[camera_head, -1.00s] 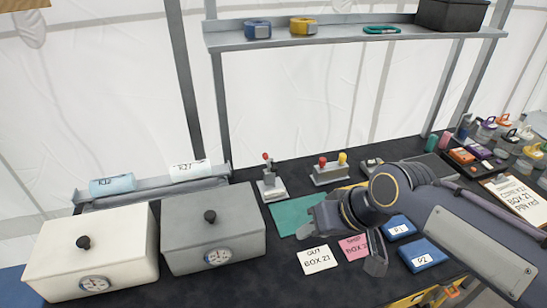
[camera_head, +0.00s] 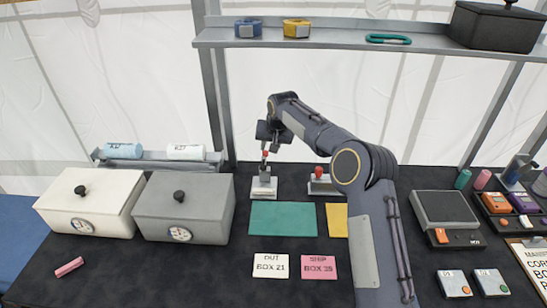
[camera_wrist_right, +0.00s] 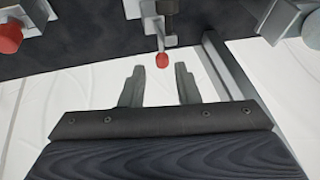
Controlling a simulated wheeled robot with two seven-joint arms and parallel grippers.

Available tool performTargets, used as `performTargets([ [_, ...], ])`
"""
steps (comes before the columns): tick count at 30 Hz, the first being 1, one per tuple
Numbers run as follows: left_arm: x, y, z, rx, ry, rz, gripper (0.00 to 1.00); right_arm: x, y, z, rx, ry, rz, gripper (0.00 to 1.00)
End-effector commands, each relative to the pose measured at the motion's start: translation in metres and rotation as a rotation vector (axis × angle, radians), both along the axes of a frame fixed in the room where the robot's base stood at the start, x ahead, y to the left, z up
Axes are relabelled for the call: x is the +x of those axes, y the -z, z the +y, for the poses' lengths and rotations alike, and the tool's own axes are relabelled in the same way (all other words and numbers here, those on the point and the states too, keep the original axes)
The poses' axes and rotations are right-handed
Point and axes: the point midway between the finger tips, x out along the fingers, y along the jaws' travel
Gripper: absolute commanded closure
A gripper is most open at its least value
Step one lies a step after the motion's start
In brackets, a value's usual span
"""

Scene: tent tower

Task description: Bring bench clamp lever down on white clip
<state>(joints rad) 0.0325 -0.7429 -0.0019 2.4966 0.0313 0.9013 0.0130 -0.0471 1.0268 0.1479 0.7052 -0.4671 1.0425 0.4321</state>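The bench clamp (camera_head: 263,187) stands at the back of the dark bench, its lever raised and tipped by a red knob. In the right wrist view the red knob (camera_wrist_right: 162,60) shows between and just beyond the fingertips, with a gap on each side. My right gripper (camera_head: 265,150) is over the clamp, fingers pointing down. The right wrist view shows the same gripper (camera_wrist_right: 160,72) open and empty. I cannot make out a white clip in the clamp; its jaw is too small to tell. My left gripper is not in view.
A grey lidded box (camera_head: 185,205) is to the left. A green mat (camera_head: 283,219) lies in front. The shelf (camera_head: 340,38) runs above.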

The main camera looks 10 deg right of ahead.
Motion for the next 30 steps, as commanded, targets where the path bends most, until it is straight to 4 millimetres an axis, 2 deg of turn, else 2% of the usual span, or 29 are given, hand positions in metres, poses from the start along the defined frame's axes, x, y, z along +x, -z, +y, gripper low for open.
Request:
performTargets([
  [15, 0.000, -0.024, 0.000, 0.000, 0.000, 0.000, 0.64, 0.029, 0.062, 0.007, 0.002, 0.002, 0.002, 0.71],
  [19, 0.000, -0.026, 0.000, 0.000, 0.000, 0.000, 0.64, 0.032, 0.070, 0.007, 0.001, 0.003, 0.000, 0.71],
  [27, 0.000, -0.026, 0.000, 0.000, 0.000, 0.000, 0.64, 0.033, 0.072, 0.007, 0.001, 0.002, -0.001, 0.71],
  [30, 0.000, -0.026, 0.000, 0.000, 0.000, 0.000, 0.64, 0.033, 0.072, 0.007, 0.001, 0.002, -0.001, 0.84],
])
